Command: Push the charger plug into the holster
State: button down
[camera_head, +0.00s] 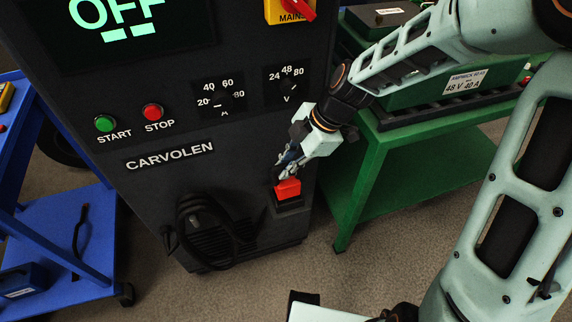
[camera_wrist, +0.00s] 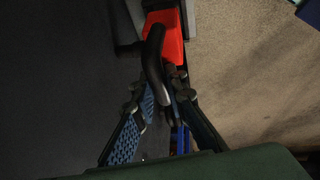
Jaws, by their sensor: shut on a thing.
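The charger plug is a red block (camera_head: 288,188) at the lower right of the dark charger cabinet's front. It sits at the mouth of the black holster (camera_head: 289,204); how deep it is inside I cannot tell. My gripper (camera_head: 287,165) is above the plug, shut on it. In the wrist view the red plug (camera_wrist: 172,42) is at the top centre, with a thick black curved part (camera_wrist: 154,65) running from it towards my fingers (camera_wrist: 160,98). My fingers hide part of the plug's grip. The inside of the holster is hidden.
The charger cabinet (camera_head: 165,185) has a START button (camera_head: 105,123), a STOP button (camera_head: 152,111) and dials. A coiled black cable (camera_head: 205,222) hangs on its lower front. A blue cart (camera_head: 70,250) stands left, a green bench (camera_head: 375,160) right. Floor in front is clear.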

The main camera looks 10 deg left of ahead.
aim_at(286, 180)
jog(key=shift+f+b, duration=0.85)
jog(key=shift+f, duration=0.4)
jog(key=shift+f+b, duration=0.7)
jog(key=shift+f, duration=0.3)
jog(key=c, duration=1.8)
grip_release()
jog(key=shift+c, duration=0.2)
jog(key=v, duration=1.2)
